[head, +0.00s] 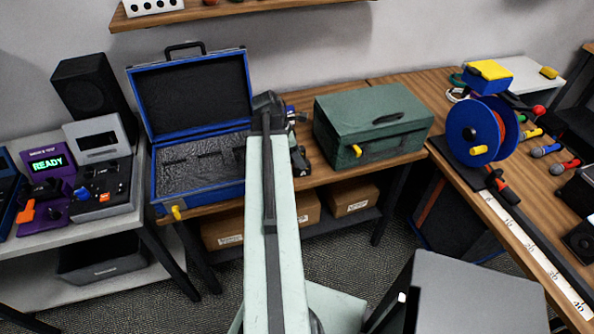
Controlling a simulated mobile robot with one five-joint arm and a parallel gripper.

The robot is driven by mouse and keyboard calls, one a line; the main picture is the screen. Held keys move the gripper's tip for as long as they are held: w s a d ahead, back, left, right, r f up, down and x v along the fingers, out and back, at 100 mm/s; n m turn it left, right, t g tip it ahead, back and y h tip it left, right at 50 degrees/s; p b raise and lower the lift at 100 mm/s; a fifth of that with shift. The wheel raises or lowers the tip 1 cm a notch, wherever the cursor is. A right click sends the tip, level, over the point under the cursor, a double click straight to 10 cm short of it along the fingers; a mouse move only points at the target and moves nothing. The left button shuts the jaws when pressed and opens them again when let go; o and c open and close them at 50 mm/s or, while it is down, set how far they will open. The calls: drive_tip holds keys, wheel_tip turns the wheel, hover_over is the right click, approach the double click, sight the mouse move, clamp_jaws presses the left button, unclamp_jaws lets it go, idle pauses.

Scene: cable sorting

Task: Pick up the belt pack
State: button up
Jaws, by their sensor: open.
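I cannot pick out the belt pack for certain. A small dark object (299,159) lies on the wooden bench just right of my arm, partly covered by it, and may be the belt pack. My gripper (268,103) is at the far end of my pale green arm, above the bench between the open blue case and the green box. It is open, and its fingertips are hard to make out from behind.
The open blue case (199,192) with a foam lining stands left of my arm. A closed green box (372,125) stands right. A blue cable reel (470,130) and a ruler strip (520,235) are on the right bench. Devices and a speaker (92,95) fill the left bench.

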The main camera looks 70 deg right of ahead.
drive_tip(key=b+x, duration=0.2)
drive_tip(key=x, duration=0.1)
drive_tip(key=w+b+x, duration=0.1)
drive_tip(key=b+x, duration=0.2)
drive_tip(key=shift+a+f, duration=0.15)
drive_tip(key=shift+f, duration=0.05)
drive_tip(key=shift+s+f, duration=0.1)
drive_tip(key=shift+f, duration=0.05)
drive_tip(key=shift+r, duration=0.2)
clamp_jaws()
